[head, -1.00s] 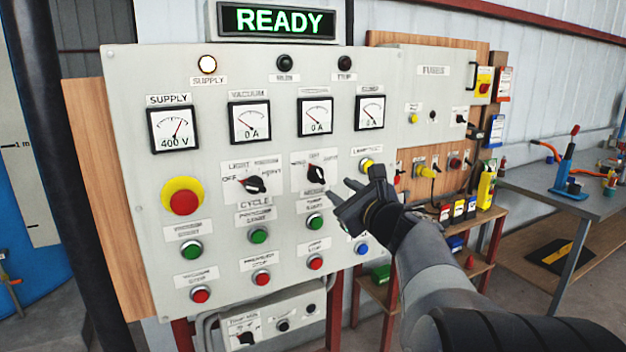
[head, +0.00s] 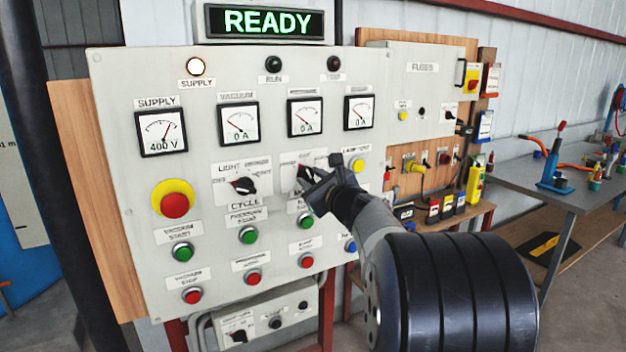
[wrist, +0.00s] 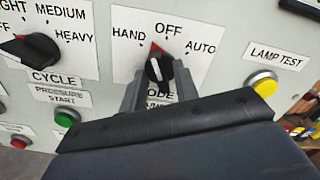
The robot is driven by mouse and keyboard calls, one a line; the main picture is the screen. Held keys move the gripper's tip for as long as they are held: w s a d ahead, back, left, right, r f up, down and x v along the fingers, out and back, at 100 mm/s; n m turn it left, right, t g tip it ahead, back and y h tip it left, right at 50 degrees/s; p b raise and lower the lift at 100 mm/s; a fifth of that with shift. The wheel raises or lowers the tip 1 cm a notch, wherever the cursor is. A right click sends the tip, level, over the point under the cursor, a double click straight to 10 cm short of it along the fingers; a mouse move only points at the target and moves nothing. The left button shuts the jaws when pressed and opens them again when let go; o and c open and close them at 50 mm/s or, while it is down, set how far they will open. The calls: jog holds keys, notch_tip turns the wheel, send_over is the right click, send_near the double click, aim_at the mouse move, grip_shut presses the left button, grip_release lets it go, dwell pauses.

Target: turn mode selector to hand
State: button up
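The mode selector (wrist: 160,70) is a black knob with a red tip and a white mark, on a white plate lettered HAND, OFF and AUTO. Its red tip points up and slightly left, between the HAND and OFF labels. In the head view the selector (head: 304,172) is partly hidden behind my gripper (head: 316,190). In the wrist view the fingers of my gripper (wrist: 159,80) are apart, one on each side of the knob's lower part. I cannot tell whether they touch it.
The black cycle selector (wrist: 32,48) is to the left, with a green pressure start button (wrist: 66,117) below it. A yellow lamp test button (wrist: 264,83) is to the right. A red emergency button (head: 175,203) is farther left. The display (head: 262,22) reads READY.

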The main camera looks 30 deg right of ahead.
grip_shut()
jog(key=n+b, duration=0.1)
jog(key=b, duration=0.2)
jog(key=shift+f+n, duration=0.3)
jog(key=shift+n, duration=0.1)
jog(key=n+b, duration=0.2)
jog(key=shift+b, duration=0.35)
jog(key=shift+r+n, duration=0.2)
jog(key=shift+n, duration=0.3)
jog(key=shift+o, duration=0.6)
grip_release()
